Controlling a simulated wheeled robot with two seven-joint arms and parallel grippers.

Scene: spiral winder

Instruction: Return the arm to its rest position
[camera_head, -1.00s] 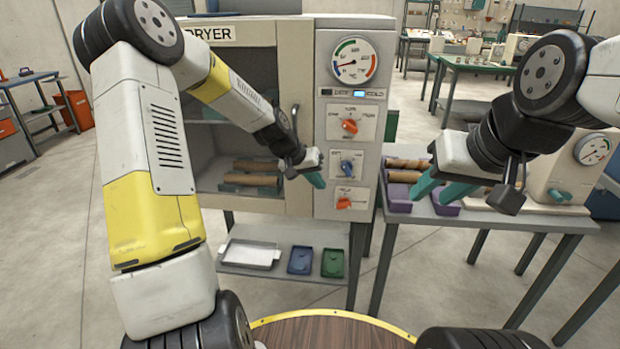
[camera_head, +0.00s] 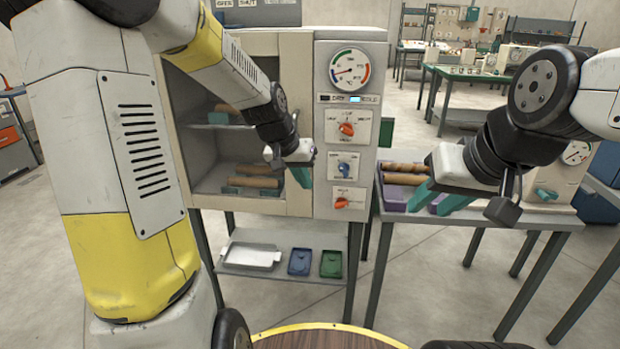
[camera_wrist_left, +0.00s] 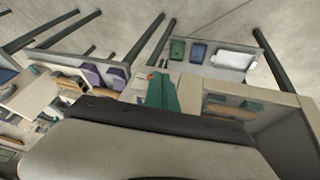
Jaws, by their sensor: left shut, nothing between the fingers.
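My left arm comes in from the left and reaches toward the dryer (camera_head: 300,120). Its left gripper (camera_head: 301,176) is shut and empty, with teal fingers pointing down in front of the dryer's opening, by the right edge of the chamber. The left wrist view shows the same teal fingers (camera_wrist_left: 163,92) together, nothing between them. My right gripper (camera_head: 436,198) hangs in front of the side table, its two teal fingers apart and empty.
Brown tubes (camera_head: 257,181) lie in the dryer chamber. The dial panel (camera_head: 347,140) is right of it. A shelf below holds a white tray (camera_head: 252,256), a blue tray (camera_head: 300,262) and a green tray (camera_head: 331,263). Purple bins (camera_head: 396,196) with tubes stand on the side table (camera_head: 500,218).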

